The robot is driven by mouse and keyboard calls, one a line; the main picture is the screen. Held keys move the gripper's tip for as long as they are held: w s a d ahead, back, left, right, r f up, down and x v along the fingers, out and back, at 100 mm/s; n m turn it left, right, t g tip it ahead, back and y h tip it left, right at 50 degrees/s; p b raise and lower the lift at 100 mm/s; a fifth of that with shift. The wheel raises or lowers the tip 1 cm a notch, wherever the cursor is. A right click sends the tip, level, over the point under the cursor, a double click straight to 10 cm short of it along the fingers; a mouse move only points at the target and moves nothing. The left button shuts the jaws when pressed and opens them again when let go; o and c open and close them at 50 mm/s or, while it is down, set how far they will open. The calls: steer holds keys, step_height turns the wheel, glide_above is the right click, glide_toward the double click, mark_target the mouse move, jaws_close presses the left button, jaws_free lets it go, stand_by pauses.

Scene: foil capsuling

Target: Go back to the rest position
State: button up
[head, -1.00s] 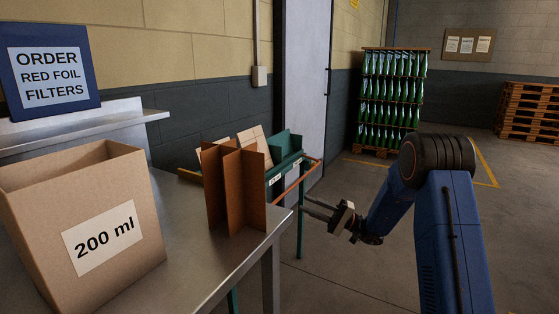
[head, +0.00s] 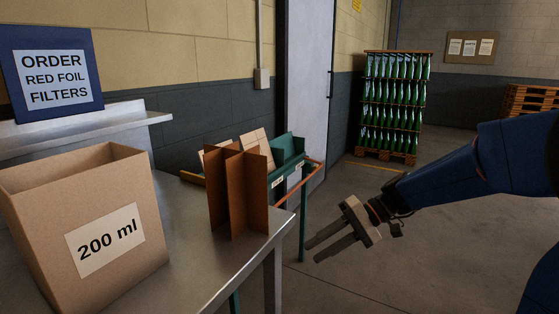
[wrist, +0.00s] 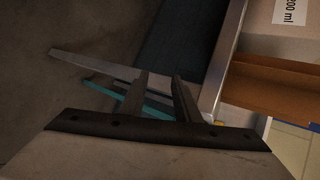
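My gripper (head: 313,250) is in the head view, to the right of the steel table's corner. Its two fingers point left with a gap between them and nothing in the gap. In the wrist view the same two fingers (wrist: 160,77) stand apart and empty, with the table edge beyond them. My blue arm comes in from the right side of the head view.
A steel table (head: 185,255) carries a cardboard box (head: 65,225) labelled 200 ml and brown crossed dividers (head: 240,190). A green rack (head: 289,172) stands behind. A bottle pallet (head: 395,105) and wooden pallets (head: 530,100) are farther back. Floor between is clear.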

steer(key=s+d+f+t+h, duration=0.2)
steer(key=s+d+t+h, duration=0.4)
steer(key=s+d+h, duration=0.5)
steer(key=s+d, duration=0.7)
steer(key=s, duration=0.2)
steer(key=shift+s+d+f+m+t, duration=0.2)
steer(key=shift+s+d+m+t, duration=0.1)
steer(key=shift+s+t, duration=0.1)
steer(key=shift+a, duration=0.1)
